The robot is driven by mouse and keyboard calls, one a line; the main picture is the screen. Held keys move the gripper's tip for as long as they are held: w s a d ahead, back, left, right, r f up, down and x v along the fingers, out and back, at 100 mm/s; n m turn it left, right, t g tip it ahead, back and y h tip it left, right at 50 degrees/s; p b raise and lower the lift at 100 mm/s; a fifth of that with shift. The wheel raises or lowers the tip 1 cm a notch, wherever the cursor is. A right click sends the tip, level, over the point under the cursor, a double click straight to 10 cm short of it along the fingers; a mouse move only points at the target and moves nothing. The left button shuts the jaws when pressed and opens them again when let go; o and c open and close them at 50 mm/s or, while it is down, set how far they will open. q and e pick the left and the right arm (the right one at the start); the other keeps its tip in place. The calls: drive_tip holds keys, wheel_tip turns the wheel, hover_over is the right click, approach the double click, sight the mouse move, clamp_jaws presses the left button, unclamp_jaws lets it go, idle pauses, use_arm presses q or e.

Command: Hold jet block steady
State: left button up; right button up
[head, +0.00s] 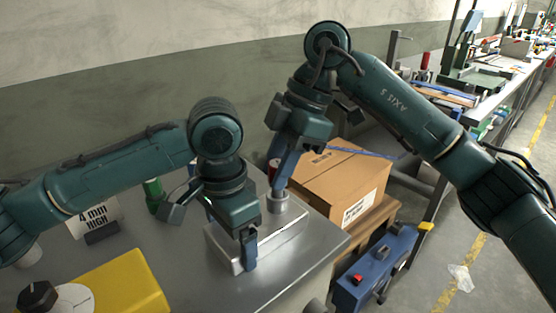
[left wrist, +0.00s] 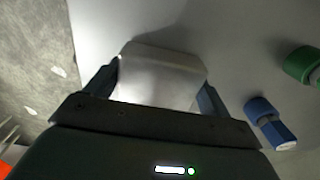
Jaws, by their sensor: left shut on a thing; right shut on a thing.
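The jet block, a pale metal block (head: 222,250), lies on the grey metal bench. My left gripper (head: 247,255) is shut on it from above, with one blue finger down its near side. In the left wrist view the block (left wrist: 160,82) fills the space between both fingers (left wrist: 155,95). My right gripper (head: 280,185) comes down behind the left one. Its blue fingers end at a small silver cylindrical piece (head: 277,203) by the block's far end, and it is shut on that piece. I cannot tell whether this piece touches the block.
A yellow box with a black knob (head: 125,288), a "4 mm HIGH" sign (head: 94,218) and a green cylinder (head: 153,197) are on the bench. A cardboard box (head: 340,185) and a blue case (head: 375,270) stand beyond its right edge. Bare bench lies in front of the block.

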drive_tip(key=shift+f, duration=0.85)
drive_tip(key=o, duration=1.1)
drive_tip(key=shift+c, duration=0.2)
drive_tip(key=v, duration=1.2)
use_arm(q)
drive_tip(key=o, duration=1.3)
